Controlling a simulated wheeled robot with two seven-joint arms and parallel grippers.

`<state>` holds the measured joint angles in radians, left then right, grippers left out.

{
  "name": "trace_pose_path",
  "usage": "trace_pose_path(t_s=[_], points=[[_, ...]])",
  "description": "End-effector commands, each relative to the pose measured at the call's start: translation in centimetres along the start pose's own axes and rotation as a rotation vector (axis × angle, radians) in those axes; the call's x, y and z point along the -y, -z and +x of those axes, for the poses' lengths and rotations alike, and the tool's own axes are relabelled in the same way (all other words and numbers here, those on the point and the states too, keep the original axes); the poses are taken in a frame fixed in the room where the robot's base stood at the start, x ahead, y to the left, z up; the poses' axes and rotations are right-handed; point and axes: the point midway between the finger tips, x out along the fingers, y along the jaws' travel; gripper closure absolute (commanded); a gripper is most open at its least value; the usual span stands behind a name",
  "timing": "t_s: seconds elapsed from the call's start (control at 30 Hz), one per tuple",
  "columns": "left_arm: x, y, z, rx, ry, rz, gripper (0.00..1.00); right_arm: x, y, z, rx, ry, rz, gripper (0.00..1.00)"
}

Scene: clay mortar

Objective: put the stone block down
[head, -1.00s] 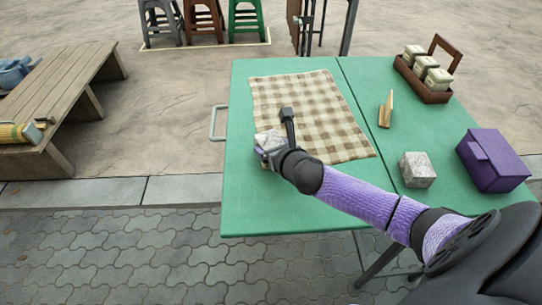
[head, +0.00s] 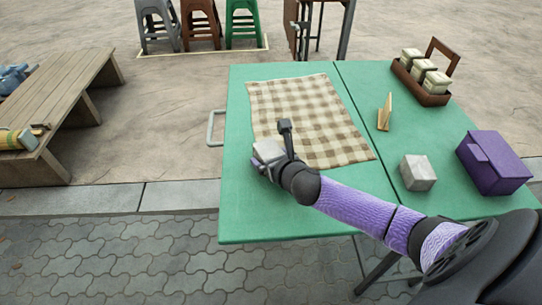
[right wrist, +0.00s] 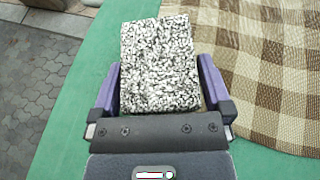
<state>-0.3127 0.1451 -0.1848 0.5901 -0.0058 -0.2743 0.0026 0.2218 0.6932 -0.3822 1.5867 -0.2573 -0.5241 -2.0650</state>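A speckled grey-white stone block (head: 267,149) is between the fingers of my right gripper (head: 268,158), by the near left corner of the checked cloth. In the right wrist view the block (right wrist: 160,65) fills the space between the two purple fingers of the gripper (right wrist: 159,85), which lie against its sides. I cannot tell whether its underside touches the green table (head: 240,200). A second, similar stone block (head: 417,173) stands on the table to the right, apart from the gripper. My left gripper is not in view.
The checked cloth (head: 310,115) lies flat on the table. A purple box (head: 493,163), a small wooden stand (head: 384,113) and a brown caddy with jars (head: 425,75) stand on the right. The table's near left part is bare. A wooden bench (head: 50,95) is off to the left.

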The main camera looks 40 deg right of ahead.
Motion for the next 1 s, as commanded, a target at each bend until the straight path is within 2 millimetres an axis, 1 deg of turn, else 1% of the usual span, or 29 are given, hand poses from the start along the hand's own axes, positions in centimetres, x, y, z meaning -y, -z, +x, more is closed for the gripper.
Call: trace_pose_path(t_s=[0.07, 0.17, 0.2, 0.3, 0.4, 0.5, 0.6, 1.0], points=[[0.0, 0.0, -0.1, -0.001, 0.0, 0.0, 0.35, 0.0, -0.2, -0.1, 0.001, 0.0, 0.0, 0.0], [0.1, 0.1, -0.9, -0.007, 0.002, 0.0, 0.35, 0.0, -1.7, -0.8, 0.004, 0.0, 0.001, 0.0], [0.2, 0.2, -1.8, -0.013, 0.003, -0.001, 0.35, 0.0, -1.7, -1.9, 0.001, -0.001, -0.001, 0.0], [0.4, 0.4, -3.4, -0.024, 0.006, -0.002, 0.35, 0.0, -1.8, -4.6, 0.001, -0.001, -0.002, 0.0], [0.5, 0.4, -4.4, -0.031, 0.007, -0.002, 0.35, 0.0, -1.7, -6.6, 0.002, 0.0, -0.001, 0.0], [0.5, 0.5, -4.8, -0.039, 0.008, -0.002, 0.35, 0.0, -1.5, -7.8, 0.002, 0.0, -0.001, 0.0], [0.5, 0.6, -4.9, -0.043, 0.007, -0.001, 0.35, 0.0, -1.3, -8.1, 0.003, 0.001, 0.0, 0.0], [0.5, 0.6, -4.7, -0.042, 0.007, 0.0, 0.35, 0.0, -1.1, -8.0, 0.002, 0.001, 0.0, 0.0]])
